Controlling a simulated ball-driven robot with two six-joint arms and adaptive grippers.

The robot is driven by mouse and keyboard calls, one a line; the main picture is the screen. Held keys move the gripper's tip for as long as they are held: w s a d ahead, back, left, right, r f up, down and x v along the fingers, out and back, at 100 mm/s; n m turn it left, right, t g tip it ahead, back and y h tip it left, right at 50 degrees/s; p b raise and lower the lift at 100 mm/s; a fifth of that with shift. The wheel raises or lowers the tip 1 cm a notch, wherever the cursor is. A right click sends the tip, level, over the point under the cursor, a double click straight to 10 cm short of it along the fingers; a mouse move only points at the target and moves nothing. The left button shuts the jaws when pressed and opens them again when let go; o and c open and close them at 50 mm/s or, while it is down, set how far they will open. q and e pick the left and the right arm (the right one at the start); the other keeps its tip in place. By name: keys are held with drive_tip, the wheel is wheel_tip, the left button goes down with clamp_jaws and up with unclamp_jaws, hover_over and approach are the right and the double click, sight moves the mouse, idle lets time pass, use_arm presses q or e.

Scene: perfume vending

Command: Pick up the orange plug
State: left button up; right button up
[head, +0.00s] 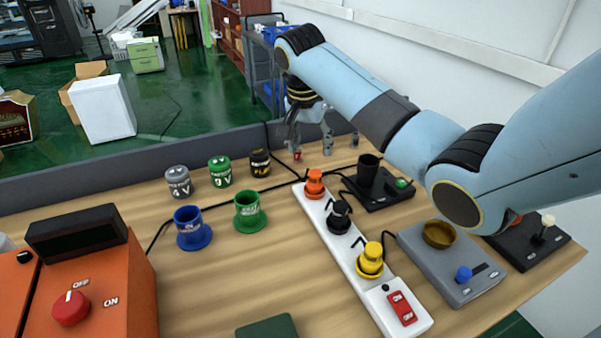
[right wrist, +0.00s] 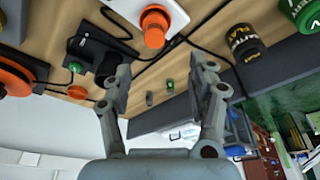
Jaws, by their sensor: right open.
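The orange plug (head: 315,184) stands upright at the far end of a white power strip (head: 346,262). A black plug (head: 339,217) and a yellow plug (head: 371,260) stand nearer on the same strip. My right gripper (head: 312,145) is open and empty, above and beyond the orange plug at the table's far edge, clear of it. In the right wrist view, the orange plug (right wrist: 154,26) shows near the top, past the open fingers (right wrist: 163,80) and not between them. My left gripper is not in view.
Blue (head: 190,232) and green (head: 249,213) cups stand left of the strip, with several small canisters behind. A black device (head: 385,198) with a dark cup is close to the orange plug's right. A grey device (head: 470,272) lies right. Black cables cross the table.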

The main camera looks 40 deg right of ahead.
sight(315, 173)
drive_tip(key=x, duration=0.4)
drive_tip(key=shift+s, duration=0.3)
drive_tip(key=shift+w+d+f, duration=0.15)
drive_tip(key=shift+f, duration=0.5)
drive_tip(key=x, duration=0.4)
drive_tip(key=shift+s+f+p, duration=0.3)
drive_tip(key=shift+f, duration=0.2)
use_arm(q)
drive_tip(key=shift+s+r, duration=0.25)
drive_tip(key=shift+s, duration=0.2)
use_arm(e)
drive_tip(key=c, duration=0.4)
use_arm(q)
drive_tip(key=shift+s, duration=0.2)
use_arm(e)
clamp_jaws()
